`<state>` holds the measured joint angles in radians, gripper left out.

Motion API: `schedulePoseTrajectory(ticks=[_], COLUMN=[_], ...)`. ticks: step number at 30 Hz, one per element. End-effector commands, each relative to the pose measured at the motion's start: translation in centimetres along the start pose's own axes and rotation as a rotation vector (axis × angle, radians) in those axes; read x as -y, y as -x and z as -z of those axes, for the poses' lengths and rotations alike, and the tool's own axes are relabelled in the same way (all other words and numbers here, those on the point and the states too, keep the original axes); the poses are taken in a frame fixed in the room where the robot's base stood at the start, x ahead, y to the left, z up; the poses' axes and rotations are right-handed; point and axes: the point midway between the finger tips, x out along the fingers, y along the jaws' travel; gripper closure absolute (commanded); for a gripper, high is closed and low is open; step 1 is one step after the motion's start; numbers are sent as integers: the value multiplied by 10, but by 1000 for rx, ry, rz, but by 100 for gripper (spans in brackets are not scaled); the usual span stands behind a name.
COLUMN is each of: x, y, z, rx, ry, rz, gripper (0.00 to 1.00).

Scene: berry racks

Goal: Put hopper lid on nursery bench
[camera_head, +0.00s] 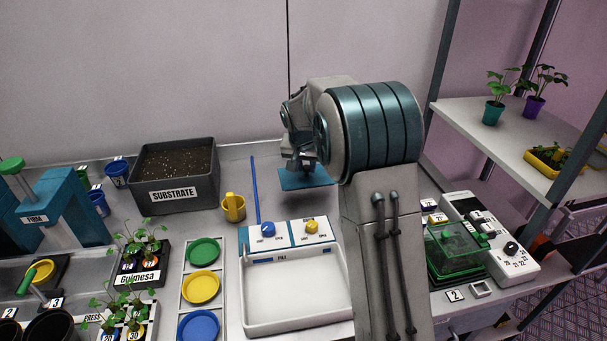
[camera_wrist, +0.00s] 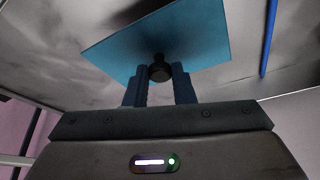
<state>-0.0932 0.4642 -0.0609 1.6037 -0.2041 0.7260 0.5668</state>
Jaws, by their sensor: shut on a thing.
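The hopper lid is a flat blue square plate (camera_head: 306,179) with a dark round knob. In the head view it is just above or on the bench, behind the white tray; I cannot tell if it touches. My gripper (camera_wrist: 159,76) is shut on the lid's dark knob, and the plate (camera_wrist: 190,42) spreads beyond the fingers in the wrist view. In the head view my arm hides part of the gripper. The nursery bench (camera_head: 215,238) is the grey worktop under the items.
A black substrate box (camera_head: 175,205) and a yellow mug (camera_head: 233,208) stand left of the lid. A thin blue rod (camera_head: 255,190) lies between mug and lid. A white tray (camera_head: 295,325) with two knobs is in front. A green clear-lidded box (camera_head: 455,255) stands at right.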

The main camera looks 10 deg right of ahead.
Motion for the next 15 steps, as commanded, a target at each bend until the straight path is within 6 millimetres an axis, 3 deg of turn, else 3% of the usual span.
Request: schedulePoseTrajectory(ticks=[5,15], x=[6,6], y=[-9,-44], z=[4,-11], rx=[-1,-1], ry=[1,1], rz=[0,1], gripper=[100,100])
